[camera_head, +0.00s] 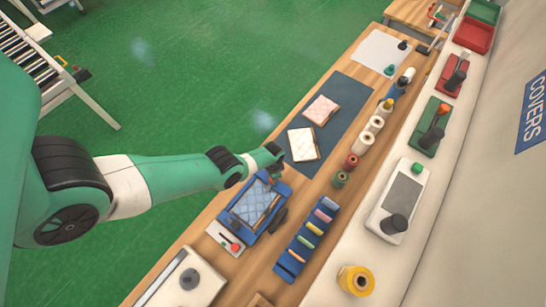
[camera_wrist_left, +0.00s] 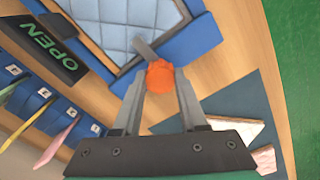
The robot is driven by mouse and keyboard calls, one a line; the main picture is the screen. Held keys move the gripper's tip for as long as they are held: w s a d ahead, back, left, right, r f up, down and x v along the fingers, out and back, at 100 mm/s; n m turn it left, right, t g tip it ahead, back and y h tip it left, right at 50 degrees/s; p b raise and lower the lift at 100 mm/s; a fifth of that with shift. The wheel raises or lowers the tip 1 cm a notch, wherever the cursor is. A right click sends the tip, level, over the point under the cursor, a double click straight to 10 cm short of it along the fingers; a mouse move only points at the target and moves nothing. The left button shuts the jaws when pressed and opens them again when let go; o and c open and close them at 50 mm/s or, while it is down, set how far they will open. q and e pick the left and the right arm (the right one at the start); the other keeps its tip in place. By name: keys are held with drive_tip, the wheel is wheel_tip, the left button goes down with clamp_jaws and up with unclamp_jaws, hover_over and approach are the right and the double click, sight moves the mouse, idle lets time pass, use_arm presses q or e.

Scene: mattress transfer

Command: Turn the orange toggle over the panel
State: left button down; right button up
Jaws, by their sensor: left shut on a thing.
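The orange toggle (camera_wrist_left: 161,78) is a round orange knob with a short grey bar (camera_wrist_left: 144,48) that reaches across the blue frame to the edge of the light blue quilted panel (camera_wrist_left: 115,25). My left gripper (camera_wrist_left: 160,92) is shut on the orange knob, with one finger on each side. In the head view my left gripper (camera_head: 272,160) is at the far corner of the blue frame (camera_head: 233,217), which holds the quilted panel (camera_head: 255,203). The toggle is mostly hidden there by the gripper. My right gripper is not in view.
A dark OPEN sign (camera_wrist_left: 55,44) lies beside the frame. A blue rack (camera_head: 289,262) of coloured pieces is to its right. A dark blue mat (camera_head: 345,98) with two small pads lies beyond, beside several thread spools (camera_head: 366,138). A box with a red button (camera_head: 223,240) is at the frame's near side.

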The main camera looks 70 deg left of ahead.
use_arm(q)
drive_tip(key=shift+m, duration=0.3)
drive_tip(key=shift+c, duration=2.2)
unclamp_jaws()
